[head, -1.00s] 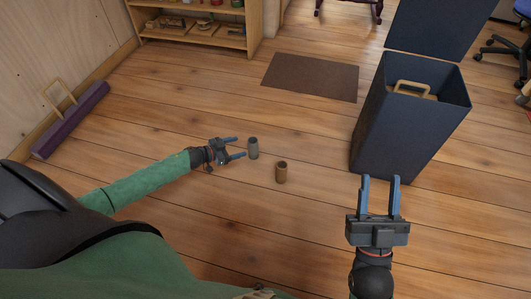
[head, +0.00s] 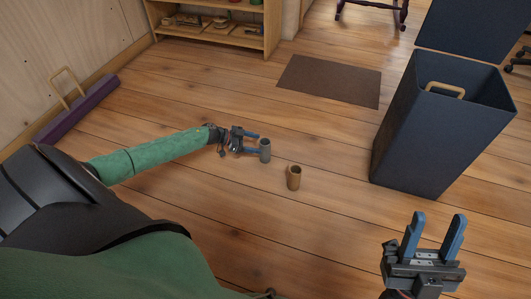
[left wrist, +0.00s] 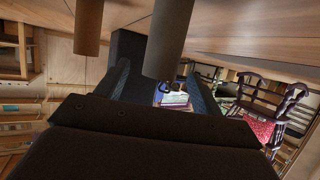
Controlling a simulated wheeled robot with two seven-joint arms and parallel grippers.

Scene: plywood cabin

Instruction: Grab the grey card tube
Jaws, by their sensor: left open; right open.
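The grey card tube (head: 265,151) stands upright on the wooden floor. My left gripper (head: 256,144) is open beside it, with its fingertips close to the tube's left side in the head view. In the left wrist view the grey tube (left wrist: 170,38) shows between the two spread fingers (left wrist: 162,88). I cannot tell whether either finger touches it. My right gripper (head: 434,238) is open and empty, low at the right of the head view.
A brown tube (head: 294,177) stands just right of the grey one; it also shows in the left wrist view (left wrist: 88,26). A tall dark bin (head: 430,135) stands at the right. A brown mat (head: 330,80) lies behind, and a purple roll (head: 76,108) lies by the wall.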

